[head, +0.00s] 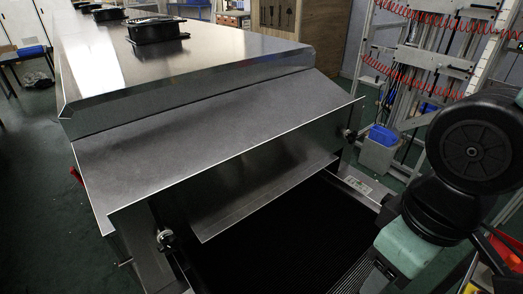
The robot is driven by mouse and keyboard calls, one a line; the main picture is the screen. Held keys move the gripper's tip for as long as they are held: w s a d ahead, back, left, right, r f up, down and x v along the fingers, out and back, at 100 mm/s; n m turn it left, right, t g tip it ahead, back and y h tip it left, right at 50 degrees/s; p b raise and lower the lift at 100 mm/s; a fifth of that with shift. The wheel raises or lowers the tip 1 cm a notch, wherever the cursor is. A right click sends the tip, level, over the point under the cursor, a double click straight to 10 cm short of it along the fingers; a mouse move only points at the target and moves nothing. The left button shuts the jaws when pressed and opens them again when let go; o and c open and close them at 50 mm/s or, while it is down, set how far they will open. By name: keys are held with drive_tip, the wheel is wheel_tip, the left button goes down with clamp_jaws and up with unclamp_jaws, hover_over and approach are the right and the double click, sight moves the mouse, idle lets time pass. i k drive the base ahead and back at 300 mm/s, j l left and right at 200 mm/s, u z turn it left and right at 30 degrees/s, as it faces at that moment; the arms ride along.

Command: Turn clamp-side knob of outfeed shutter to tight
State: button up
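The outfeed shutter (265,200) is a flat metal plate hanging tilted under the dryer's sloped hood, above a dark belt opening. One knob (165,240) is at the near left end of the shutter, on the side wall. Another knob (350,133) is at the far right end, by the hood's corner. Both are small and dark, so I cannot read their setting or tell which is the clamp-side one. My arm comes in at the right, beside the opening and apart from both knobs. My gripper's fingers do not show.
The dryer's long metal housing (215,57) runs away to the back left, with black fan units (152,29) on top. The dark belt (270,250) lies below the shutter. A rack with red coiled hoses and a blue bin (382,134) stand at the right.

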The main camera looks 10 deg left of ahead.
sight(169, 244)
drive_tip(key=u, duration=0.4)
drive_tip(key=l+u, duration=0.1)
drive_tip(key=u, duration=0.65)
drive_tip(key=l+u, duration=0.1)
drive_tip(key=u, duration=0.25)
drive_tip(key=k+j+z, duration=0.15)
drive_tip(key=j+z, duration=0.25)
drive_tip(key=k+j+z, duration=0.15)
drive_tip(key=j+z, duration=0.2)
drive_tip(key=k+j+z, duration=0.2)
drive_tip(key=z, duration=0.2)
